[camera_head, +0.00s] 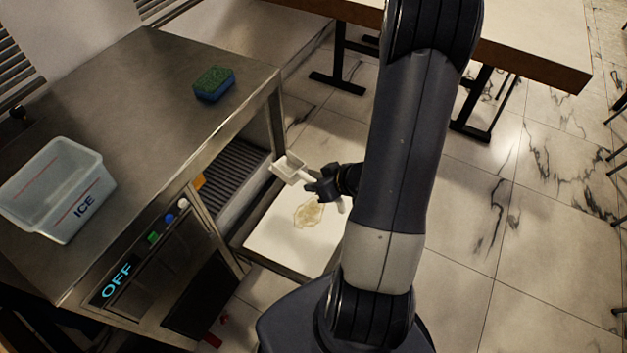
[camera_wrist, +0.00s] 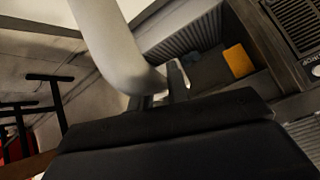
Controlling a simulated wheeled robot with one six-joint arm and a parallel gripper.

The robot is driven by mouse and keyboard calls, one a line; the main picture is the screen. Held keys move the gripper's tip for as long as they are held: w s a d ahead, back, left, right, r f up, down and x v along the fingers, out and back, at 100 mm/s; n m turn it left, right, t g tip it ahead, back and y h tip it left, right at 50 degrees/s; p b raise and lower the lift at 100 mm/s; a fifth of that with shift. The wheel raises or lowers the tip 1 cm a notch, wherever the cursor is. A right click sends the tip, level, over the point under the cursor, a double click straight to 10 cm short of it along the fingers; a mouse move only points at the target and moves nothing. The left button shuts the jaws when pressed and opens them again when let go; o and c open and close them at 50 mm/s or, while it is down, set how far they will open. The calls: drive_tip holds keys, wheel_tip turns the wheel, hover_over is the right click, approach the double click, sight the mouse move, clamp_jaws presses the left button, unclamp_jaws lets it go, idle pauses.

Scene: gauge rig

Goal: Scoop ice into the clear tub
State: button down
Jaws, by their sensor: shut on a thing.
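The clear tub (camera_head: 62,195), marked ICE with a red line, stands upright on the metal counter at the left; I see no ice in it. My gripper (camera_head: 322,186) is shut on the handle of a white scoop (camera_head: 288,168), in front of the machine's open bay and right of the tub. The scoop's head points left, towards the bay. In the wrist view, a pale curved piece (camera_wrist: 118,45), apparently the scoop's handle, rises from the jaws. No ice is clearly visible; the bay's inside is partly hidden.
The ice machine (camera_head: 200,228) shows OFF and coloured buttons. Its lowered pale door (camera_head: 275,240) bears a yellowish patch I cannot identify. An orange piece (camera_wrist: 238,60) is inside the bay. A sponge (camera_head: 214,84) lies on the counter. A table (camera_head: 530,60) stands behind; floor at right is clear.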

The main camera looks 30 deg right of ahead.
drive_tip(key=w+a+f+b, duration=0.2)
drive_tip(key=w+a+f, duration=0.2)
drive_tip(key=w, duration=0.4)
drive_tip(key=w+a+f+b, duration=0.3)
drive_tip(key=w+a+f, duration=0.1)
drive_tip(key=w+a, duration=0.3)
drive_tip(key=w+a+f+b, duration=0.3)
drive_tip(key=w+a+f, duration=0.1)
drive_tip(key=w, duration=0.5)
drive_tip(key=shift+w+a, duration=0.2)
drive_tip(key=shift+a, duration=0.45)
drive_tip(key=shift+r, duration=0.1)
